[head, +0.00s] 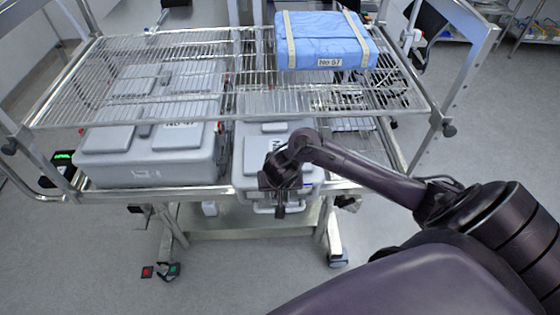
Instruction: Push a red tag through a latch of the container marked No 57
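A blue wrapped pack (315,30) with pale straps lies on the upper wire shelf, and its front label reads No 57. A smaller grey container (254,130) stands below the shelf at the centre, with a white label I cannot read. My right gripper (281,208) points down at the front of this container, over its latch area, and hides part of it. I cannot tell whether its fingers are open or shut, or whether it touches the container. I cannot make out a red tag at the gripper. My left gripper is not in view.
A large grey container (150,170) stands left of the smaller one. The wire shelf (150,85) covers both from above. Metal cart posts (455,90) stand at the right. Red and green pieces (147,272) are low by a caster. The floor in front is clear.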

